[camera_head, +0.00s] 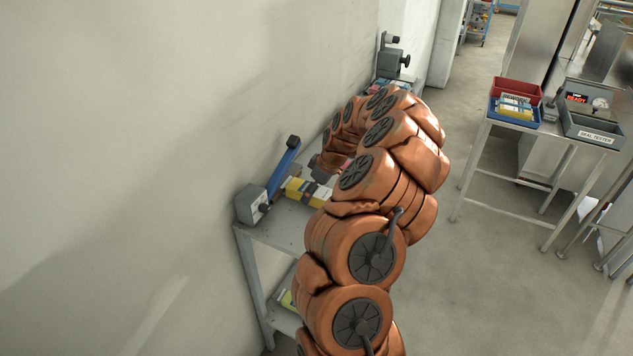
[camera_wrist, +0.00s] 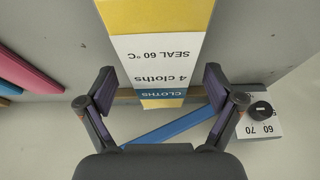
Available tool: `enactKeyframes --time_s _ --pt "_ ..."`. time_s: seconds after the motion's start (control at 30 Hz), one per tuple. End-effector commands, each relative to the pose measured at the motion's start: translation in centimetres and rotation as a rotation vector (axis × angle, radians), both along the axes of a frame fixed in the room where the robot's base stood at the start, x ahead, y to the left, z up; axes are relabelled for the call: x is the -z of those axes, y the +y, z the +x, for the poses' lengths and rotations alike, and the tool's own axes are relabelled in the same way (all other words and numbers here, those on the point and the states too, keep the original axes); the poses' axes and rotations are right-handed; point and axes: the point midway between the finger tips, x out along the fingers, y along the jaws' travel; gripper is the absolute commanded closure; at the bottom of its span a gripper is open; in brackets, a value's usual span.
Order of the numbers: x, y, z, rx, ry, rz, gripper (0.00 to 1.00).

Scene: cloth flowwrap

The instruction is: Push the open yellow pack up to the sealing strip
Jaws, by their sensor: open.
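The yellow pack (camera_wrist: 150,18) lies flat in the wrist view, its white label reading "4 cloths" and "SEAL 60 °C" upside down. It also shows in the head view (camera_head: 305,191). Its lower end, with a teal "CLOTHS" band, lies across the line of the brownish sealing strip (camera_wrist: 126,93), which shows on both sides of it. My gripper (camera_wrist: 160,88) is open, one finger on each side of the pack's end, with gaps between. The sealer's blue lever (camera_wrist: 172,128) is raised in the head view (camera_head: 283,166). My arm hides most of the gripper there.
The sealer's grey box (camera_head: 250,204) with a dial (camera_wrist: 261,109) stands at the bench's near end, close to the wall. Pink and blue cloths (camera_wrist: 25,62) lie left in the wrist view. A side table (camera_head: 480,177) holds trays (camera_head: 515,91) and a seal tester.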

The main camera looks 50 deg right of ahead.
Motion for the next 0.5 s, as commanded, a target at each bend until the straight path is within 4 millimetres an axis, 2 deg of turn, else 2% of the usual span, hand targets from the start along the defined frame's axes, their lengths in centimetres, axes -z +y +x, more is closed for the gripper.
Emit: enactKeyframes --time_s 0.3,0.5 --pt "0.23 0.05 0.07 -0.001 0.000 0.001 0.09" --pt "0.23 0.06 0.07 -0.001 0.000 0.001 0.30"
